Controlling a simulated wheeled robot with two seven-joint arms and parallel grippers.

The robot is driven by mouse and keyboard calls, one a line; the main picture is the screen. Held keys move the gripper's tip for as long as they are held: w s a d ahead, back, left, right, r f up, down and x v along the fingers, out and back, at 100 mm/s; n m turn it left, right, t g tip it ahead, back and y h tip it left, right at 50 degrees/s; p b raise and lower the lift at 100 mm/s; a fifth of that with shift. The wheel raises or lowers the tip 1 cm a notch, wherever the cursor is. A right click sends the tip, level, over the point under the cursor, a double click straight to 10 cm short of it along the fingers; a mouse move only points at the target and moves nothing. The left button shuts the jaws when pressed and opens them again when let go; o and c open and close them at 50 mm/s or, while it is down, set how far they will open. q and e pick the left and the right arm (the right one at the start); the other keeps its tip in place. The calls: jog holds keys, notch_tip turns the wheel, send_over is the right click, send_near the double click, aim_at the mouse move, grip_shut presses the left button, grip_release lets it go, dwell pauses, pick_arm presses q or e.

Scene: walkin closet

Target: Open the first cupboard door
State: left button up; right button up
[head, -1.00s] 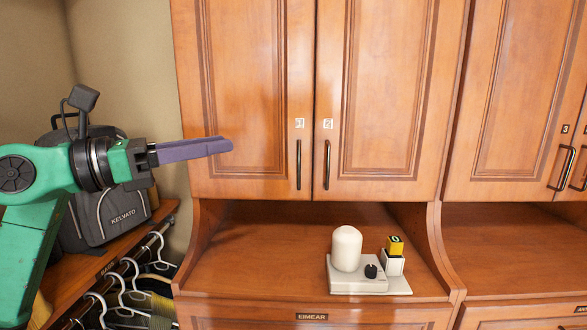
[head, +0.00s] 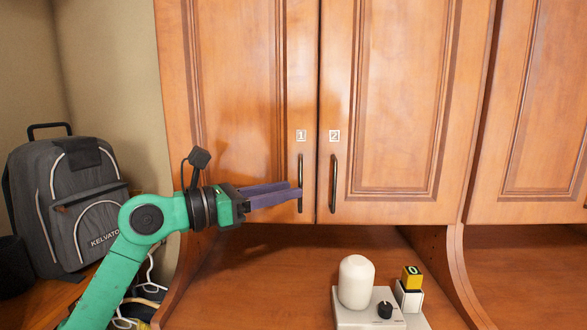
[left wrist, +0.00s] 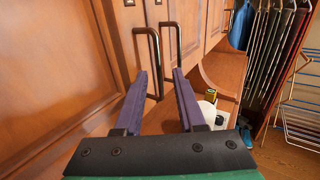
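The first cupboard door (head: 235,110) is wooden, bears a label "1" and is closed. Its dark vertical bar handle (head: 300,165) is near its right edge. My left gripper (head: 297,191) reaches in from the left, with its purple fingertips at the lower part of this handle. In the left wrist view the fingers (left wrist: 162,72) are apart, and the handle (left wrist: 156,65) runs between them. I cannot tell whether either finger touches it. My right gripper is in neither view.
Door "2" (head: 400,120) with its own handle (head: 333,184) is closed just to the right. Below, a shelf holds a white device (head: 357,283) and a yellow-topped block (head: 411,278). A grey backpack (head: 70,200) stands at the left. Hangers and a drying rack (left wrist: 300,100) show in the left wrist view.

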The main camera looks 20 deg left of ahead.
pick_arm(q)
jog(key=x, duration=0.2)
jog(key=shift+w+d+p, duration=0.25)
jog(key=shift+w+p, duration=0.05)
jog(key=shift+w, duration=0.05)
jog(key=shift+s+a+f, duration=0.1)
grip_shut()
dwell(1.0)
